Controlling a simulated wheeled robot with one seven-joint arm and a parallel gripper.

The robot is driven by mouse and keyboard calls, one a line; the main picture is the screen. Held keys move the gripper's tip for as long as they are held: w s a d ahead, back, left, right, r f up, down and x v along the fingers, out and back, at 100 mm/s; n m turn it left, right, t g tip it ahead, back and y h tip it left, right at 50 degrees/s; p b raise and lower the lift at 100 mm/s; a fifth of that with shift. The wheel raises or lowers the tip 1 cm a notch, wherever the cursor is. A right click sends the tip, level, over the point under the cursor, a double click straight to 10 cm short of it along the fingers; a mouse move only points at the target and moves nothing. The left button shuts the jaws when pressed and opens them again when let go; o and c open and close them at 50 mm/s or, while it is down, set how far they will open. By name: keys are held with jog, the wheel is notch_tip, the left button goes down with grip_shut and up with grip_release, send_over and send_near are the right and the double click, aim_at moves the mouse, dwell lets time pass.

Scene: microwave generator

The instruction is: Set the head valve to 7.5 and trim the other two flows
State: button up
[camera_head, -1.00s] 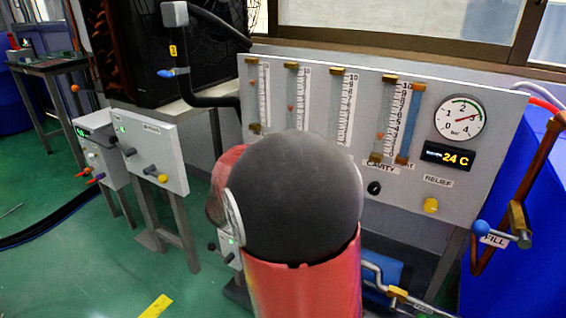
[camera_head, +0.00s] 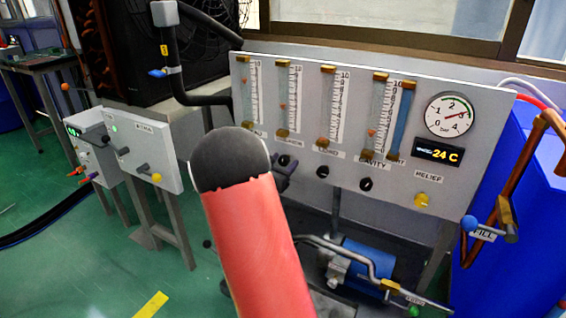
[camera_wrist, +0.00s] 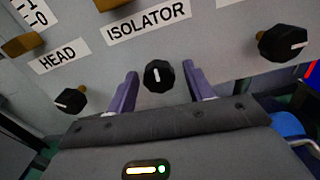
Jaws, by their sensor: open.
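The head valve is a black knob (camera_wrist: 70,100) below the HEAD label at the left of the wrist view. The isolator knob (camera_wrist: 158,76), black with a white mark, sits below the ISOLATOR label. My gripper (camera_wrist: 160,70) is open, with one purple finger on each side of the isolator knob; I cannot tell whether they touch it. Another black knob (camera_wrist: 283,43) is at the right. In the head view my gripper (camera_head: 284,170) is partly hidden by my arm. Upright flow tubes (camera_head: 251,95) stand on the panel, with reddish floats in some. Their exact readings are too small to tell.
The grey panel (camera_head: 455,160) also bears a round gauge (camera_head: 450,114), a 24 C display (camera_head: 438,151) and a yellow relief knob (camera_head: 422,200). A blue pump (camera_head: 365,262) with pipes is below. A blue tank (camera_head: 520,230) stands right, a control box (camera_head: 140,150) left.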

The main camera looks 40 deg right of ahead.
jog(key=shift+w+d, duration=0.1)
jog(key=shift+d, duration=0.05)
jog(key=c, duration=1)
jog(key=shift+n, duration=0.3)
jog(key=o, duration=1)
